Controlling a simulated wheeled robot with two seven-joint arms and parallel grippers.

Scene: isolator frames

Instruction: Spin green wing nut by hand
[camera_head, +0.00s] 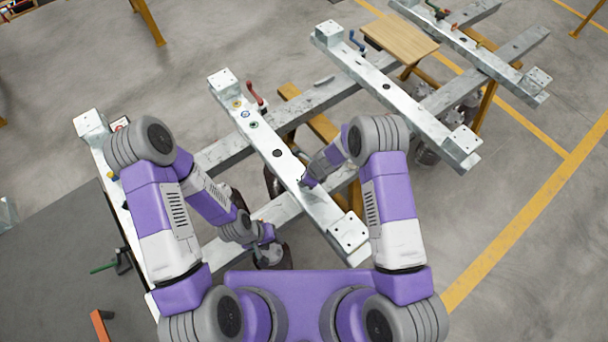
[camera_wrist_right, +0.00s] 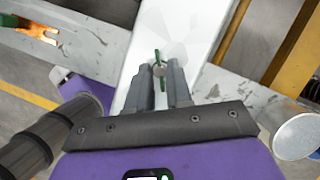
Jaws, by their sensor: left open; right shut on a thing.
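The green wing nut (camera_wrist_right: 162,82) shows in the right wrist view, on a pale metal beam (camera_wrist_right: 180,35). My right gripper (camera_wrist_right: 161,75) is shut on it, with one finger on each side; parts of its green wings show between and beyond the fingertips. In the head view my right gripper (camera_head: 304,180) is at the middle beam (camera_head: 262,138), and the wing nut cannot be made out there. My left gripper (camera_head: 268,236) is low, left of that beam's near end, and open; its fingertips are hard to make out.
A red-handled clamp (camera_head: 255,94) stands on the middle beam's far part. Another beam (camera_head: 395,95) lies to the right, with a wooden board (camera_head: 400,38) beyond it. Grey cross rails (camera_head: 320,92) run beneath the beams. Open floor lies at the right.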

